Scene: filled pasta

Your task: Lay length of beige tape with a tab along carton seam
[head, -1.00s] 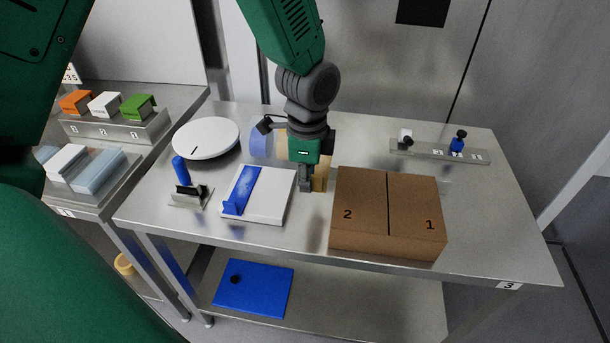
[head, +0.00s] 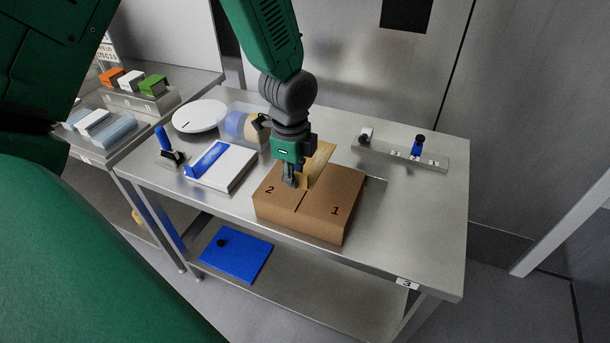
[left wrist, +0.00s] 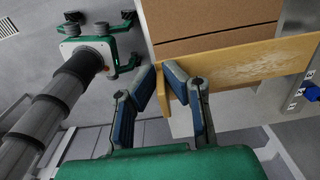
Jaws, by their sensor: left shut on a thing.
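The brown carton (head: 325,218) sits near the table's front edge, its top marked 2 and 1 on either side of a dark seam (head: 301,202). My left gripper (head: 289,183) is above the half marked 2, left of the seam. It is shut on one end of the beige tape (head: 321,163), which stretches behind it over the carton's far side. In the left wrist view the tape (left wrist: 240,68) is a stiff-looking strip across the carton's edge (left wrist: 205,42), its end between the fingertips (left wrist: 160,84). Contact between tape and carton is unclear. My right gripper is out of view.
A white block with a blue strip (head: 228,168) lies left of the carton, with a blue-handled tool (head: 168,148) beyond. A round white disc (head: 200,116) stands behind. A metal rail with knobs (head: 400,153) is at the back right. The table's right side is clear.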

